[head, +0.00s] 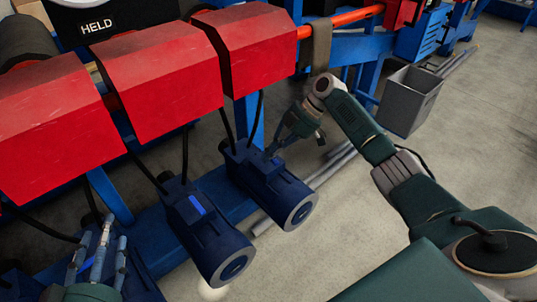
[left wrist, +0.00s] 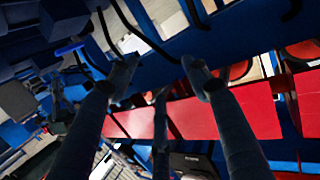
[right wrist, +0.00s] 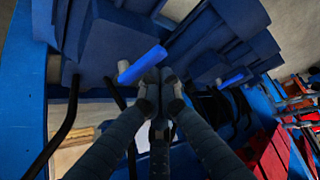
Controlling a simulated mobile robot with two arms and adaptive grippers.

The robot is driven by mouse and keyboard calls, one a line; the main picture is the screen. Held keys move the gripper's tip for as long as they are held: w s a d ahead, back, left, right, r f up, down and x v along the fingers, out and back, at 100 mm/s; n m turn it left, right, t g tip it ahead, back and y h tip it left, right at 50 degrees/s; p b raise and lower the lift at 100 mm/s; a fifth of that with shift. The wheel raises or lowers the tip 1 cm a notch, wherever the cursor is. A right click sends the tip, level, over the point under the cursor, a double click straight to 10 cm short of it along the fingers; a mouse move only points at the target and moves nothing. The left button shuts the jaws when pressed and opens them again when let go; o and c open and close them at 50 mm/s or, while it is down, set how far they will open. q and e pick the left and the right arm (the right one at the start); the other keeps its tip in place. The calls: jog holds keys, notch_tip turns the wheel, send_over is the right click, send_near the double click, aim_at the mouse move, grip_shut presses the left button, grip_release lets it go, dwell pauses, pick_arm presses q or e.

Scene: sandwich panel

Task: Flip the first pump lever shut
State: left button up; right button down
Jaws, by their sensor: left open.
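In the head view, dark blue pumps stand in a row: one at the middle (head: 205,230), one to its right (head: 270,185), and one partly cut off at the lower left (head: 140,285). A bright blue lever (head: 197,205) shows on the middle pump. My left gripper (head: 100,240) is open and empty at the lower left. The left wrist view shows a blue lever (left wrist: 70,48) off to the left of its spread fingers. My right gripper (head: 275,148) is at the right pump; in the right wrist view, its closed fingertips are by a blue lever (right wrist: 142,63). Contact is unclear.
Red angular housings (head: 155,75) hang above the pumps, with black hoses (head: 185,155) running down. A "HELD" sign (head: 97,25) is behind them. A grey bin (head: 410,100) stands at the right.

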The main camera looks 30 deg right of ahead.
pick_arm(q)
jog(key=shift+w+d+r+t, duration=0.2)
jog(key=shift+r+t, duration=0.15)
jog(key=shift+r, duration=0.45)
jog(key=shift+w+d+r+t, duration=0.15)
jog(key=shift+r+t, duration=0.2)
jog(key=shift+r, duration=0.4)
pick_arm(e)
jog(key=shift+w, duration=0.2)
pick_arm(q)
jog(key=s+a+f+g+y+p, duration=0.2)
jog(key=s+a+f+g+p, duration=0.1)
jog(key=s+f+g, duration=0.7)
jog(key=s+a+f, duration=0.1)
jog(key=s+f, duration=0.3)
jog(key=f, duration=0.3)
jog(key=shift+a+f+n+y, duration=0.15)
jog(key=shift+a+n+y, duration=0.15)
jog(key=shift+a, duration=0.05)
pick_arm(e)
notch_tip(320, 180, up, 8)
jog(key=d, duration=0.2)
jog(key=shift+d, duration=0.15)
jog(key=shift+f, duration=0.1)
